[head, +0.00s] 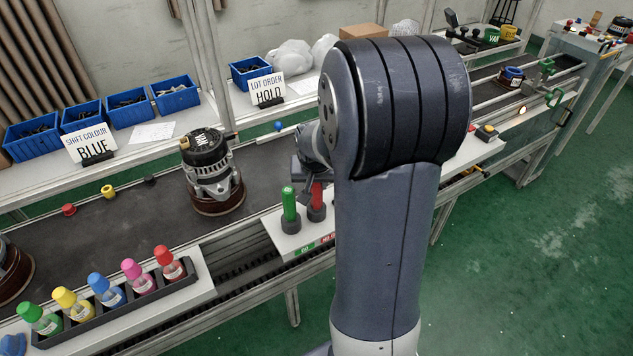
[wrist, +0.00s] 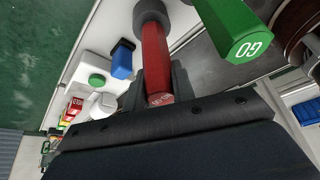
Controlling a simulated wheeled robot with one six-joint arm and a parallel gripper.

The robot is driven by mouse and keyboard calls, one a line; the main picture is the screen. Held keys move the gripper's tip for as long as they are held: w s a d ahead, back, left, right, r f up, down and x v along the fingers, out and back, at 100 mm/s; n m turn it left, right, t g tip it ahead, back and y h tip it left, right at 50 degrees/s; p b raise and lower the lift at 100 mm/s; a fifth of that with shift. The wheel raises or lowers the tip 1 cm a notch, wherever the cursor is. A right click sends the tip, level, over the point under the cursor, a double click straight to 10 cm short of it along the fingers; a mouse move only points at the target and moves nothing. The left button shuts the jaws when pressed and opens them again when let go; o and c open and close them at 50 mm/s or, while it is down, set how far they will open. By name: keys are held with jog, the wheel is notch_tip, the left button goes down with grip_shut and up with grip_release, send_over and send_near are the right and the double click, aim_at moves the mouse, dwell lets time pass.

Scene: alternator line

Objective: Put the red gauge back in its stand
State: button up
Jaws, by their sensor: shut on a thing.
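The red gauge (head: 317,195) is upright, with its lower end at a dark round stand (head: 316,213) on a white plate beside the belt. My gripper (head: 313,180) is at its top, partly hidden by my arm. In the wrist view the red gauge (wrist: 155,52) lies between the two dark fingers (wrist: 158,78), which are shut on it. Its far end meets the dark stand ring (wrist: 148,12); I cannot tell how deep it sits. The green gauge (head: 289,203), marked GO in the wrist view (wrist: 240,35), stands upright in its own stand just left.
An alternator (head: 211,168) stands on the belt left of the gauges. A rack of coloured bottles (head: 120,308) is at front left. Blue bins (head: 127,109) and a HOLD sign (head: 268,90) line the back shelf. My arm hides the area right of the red gauge.

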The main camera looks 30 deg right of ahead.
dwell(0.4)
jog(key=o, duration=0.9)
jog(key=v, duration=1)
jog(key=shift+s+r, duration=0.15)
jog(key=shift+r, duration=0.2)
jog(key=shift+f, duration=0.1)
jog(key=x, duration=1)
jog(key=shift+f, duration=0.25)
